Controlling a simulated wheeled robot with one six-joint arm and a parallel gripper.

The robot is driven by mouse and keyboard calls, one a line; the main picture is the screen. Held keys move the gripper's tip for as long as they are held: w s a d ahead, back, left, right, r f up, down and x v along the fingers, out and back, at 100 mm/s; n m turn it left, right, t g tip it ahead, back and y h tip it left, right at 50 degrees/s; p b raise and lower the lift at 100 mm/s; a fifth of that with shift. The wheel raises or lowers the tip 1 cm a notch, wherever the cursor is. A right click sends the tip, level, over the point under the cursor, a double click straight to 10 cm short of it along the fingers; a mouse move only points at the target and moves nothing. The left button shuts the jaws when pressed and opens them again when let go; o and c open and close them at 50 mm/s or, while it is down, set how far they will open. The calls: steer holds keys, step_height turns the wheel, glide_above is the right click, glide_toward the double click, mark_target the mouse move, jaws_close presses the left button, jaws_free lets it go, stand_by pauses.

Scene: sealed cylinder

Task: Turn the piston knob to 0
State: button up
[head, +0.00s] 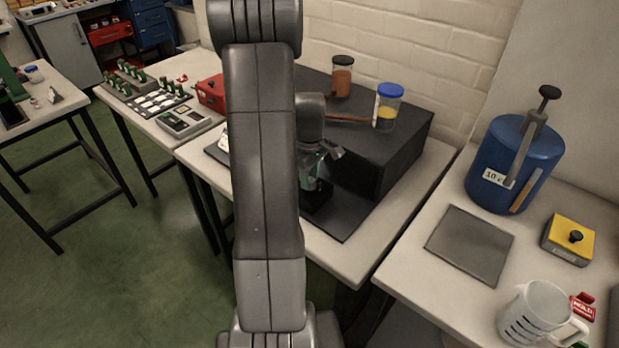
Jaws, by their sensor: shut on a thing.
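My arm runs down the middle of the head view and hides much of the near bench. My gripper (322,155) is partly hidden behind it, over the dark mat in front of the black box. It is at a small green and black device (310,182) and is shut on its upper part. The held part is too small and covered to make out, so I cannot tell whether it is the piston knob. No scale or 0 mark on the device can be read.
A black box (395,150) stands close behind the gripper, carrying a brown-filled jar (341,78) and a blue-lidded jar (388,108). On the right bench are a blue cylinder (510,160), a grey plate (470,245), a yellow box (560,245) and a white jug (535,315).

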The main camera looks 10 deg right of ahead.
steer(key=shift+n, duration=1.6)
steer(key=o, duration=1)
steer(key=shift+c, duration=0.2)
step_height(320, 180, up, 14)
steer(key=shift+b, duration=0.4)
steer(key=shift+f, duration=0.1)
step_height(320, 180, down, 14)
steer(key=shift+r, duration=0.1)
